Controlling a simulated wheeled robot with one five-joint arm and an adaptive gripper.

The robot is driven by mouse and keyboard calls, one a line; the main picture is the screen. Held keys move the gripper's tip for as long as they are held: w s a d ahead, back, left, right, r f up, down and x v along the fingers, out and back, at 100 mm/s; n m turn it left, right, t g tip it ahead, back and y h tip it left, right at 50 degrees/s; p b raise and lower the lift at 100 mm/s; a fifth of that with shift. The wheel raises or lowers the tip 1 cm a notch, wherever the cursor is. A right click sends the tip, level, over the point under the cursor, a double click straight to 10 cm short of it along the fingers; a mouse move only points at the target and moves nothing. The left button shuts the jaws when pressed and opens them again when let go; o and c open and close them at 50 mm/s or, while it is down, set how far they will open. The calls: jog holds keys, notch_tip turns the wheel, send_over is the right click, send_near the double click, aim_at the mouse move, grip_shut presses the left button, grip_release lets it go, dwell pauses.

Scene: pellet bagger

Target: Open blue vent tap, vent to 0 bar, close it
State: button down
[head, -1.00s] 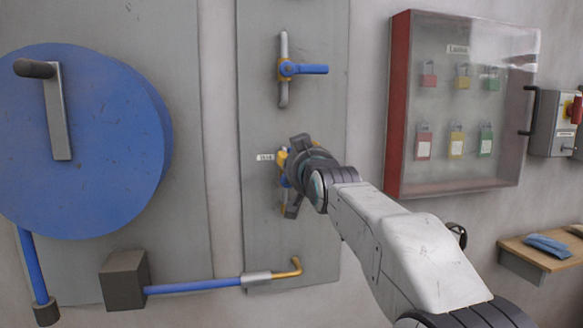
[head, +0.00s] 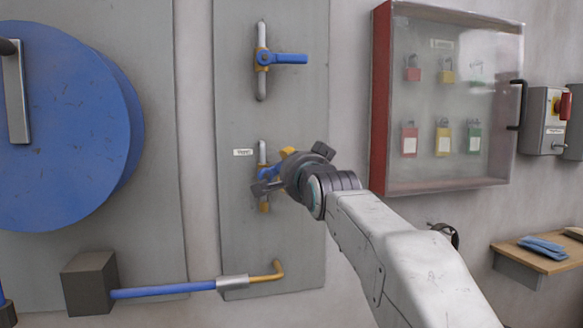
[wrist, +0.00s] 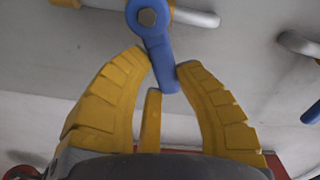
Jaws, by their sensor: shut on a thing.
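The vent tap (head: 265,172) is the lower of two blue-handled taps on the grey panel, beside a "Vent" label (head: 243,152). My gripper (head: 280,172) is in front of it and hides most of its handle. In the wrist view, the blue handle (wrist: 158,48) runs from its bolt down between my yellow fingers (wrist: 163,66), which are shut on its free end. The handle there stands at a steep angle across the grey pipe (wrist: 195,17). No pressure gauge can be made out.
A second tap (head: 287,59) sits above, its handle pointing right across its pipe. A blue drum (head: 65,120) is at left, with a blue pipe (head: 165,291) below. A clear-fronted lock cabinet (head: 455,110) and a switch box (head: 547,120) are at right.

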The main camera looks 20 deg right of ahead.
jog(key=shift+f+m+b, duration=0.5)
jog(key=shift+f+m, duration=0.1)
jog(key=shift+m, duration=0.65)
jog(key=shift+f+m+b, duration=0.45)
jog(key=shift+f+m, duration=0.15)
jog(key=shift+m, duration=0.65)
jog(key=c, duration=0.8)
grip_release()
jog(key=shift+f, duration=0.1)
jog(key=shift+c, duration=0.2)
jog(key=s, duration=1.2)
